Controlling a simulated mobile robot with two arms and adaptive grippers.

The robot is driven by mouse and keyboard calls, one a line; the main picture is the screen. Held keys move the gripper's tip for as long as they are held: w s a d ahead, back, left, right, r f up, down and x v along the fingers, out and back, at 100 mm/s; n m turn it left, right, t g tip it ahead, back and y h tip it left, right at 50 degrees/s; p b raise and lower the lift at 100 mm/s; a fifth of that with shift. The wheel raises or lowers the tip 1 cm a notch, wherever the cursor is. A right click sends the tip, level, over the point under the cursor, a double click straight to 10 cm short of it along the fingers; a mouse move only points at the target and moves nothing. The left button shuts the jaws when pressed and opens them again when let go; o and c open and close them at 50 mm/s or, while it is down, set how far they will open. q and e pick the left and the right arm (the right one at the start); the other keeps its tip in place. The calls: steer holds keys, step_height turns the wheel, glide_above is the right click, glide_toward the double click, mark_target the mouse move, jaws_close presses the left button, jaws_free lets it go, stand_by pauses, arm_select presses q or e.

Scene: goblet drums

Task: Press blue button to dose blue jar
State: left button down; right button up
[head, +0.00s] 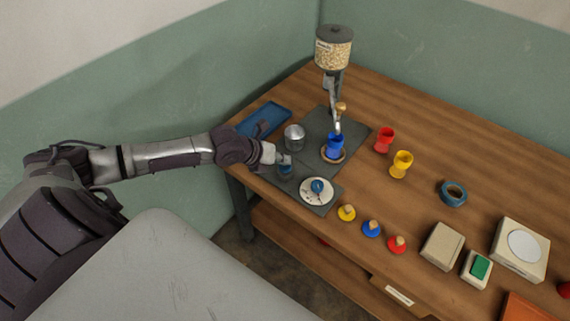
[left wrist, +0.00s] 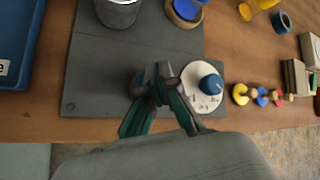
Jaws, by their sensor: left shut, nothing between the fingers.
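The blue jar (head: 334,144) stands upright on a small round wooden base below the dispenser (head: 334,50), a clear hopper of pale grains. It shows in part at the top of the left wrist view (left wrist: 187,9). A blue domed button or knob (head: 317,186) sits on a white marked disc (head: 306,194) at the mat's front; in the left wrist view the blue dome (left wrist: 211,83) is right of the fingertips. My left gripper (head: 285,172) is shut and empty, over the dark mat, left of the disc and apart from the dome. My right gripper is out of view.
A metal cup (head: 294,137) and a blue tray (head: 264,121) are behind the gripper. Red (head: 385,139) and yellow (head: 402,164) jars stand right of the dispenser. Yellow, blue and red knobbed pieces (head: 371,229) line the front edge. A scale (head: 520,248) is farther right.

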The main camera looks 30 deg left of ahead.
mark_target(283, 166)
arm_select(q)
steer(key=shift+f+b, duration=0.4)
steer(key=shift+f, duration=0.25)
steer(key=shift+r, duration=0.1)
stand_by(0.5)
steer(key=shift+r+p, duration=1.2)
steer(key=shift+r, duration=0.15)
step_height(283, 166, up, 5)
steer(key=p, duration=0.4)
steer(key=shift+r, duration=0.1)
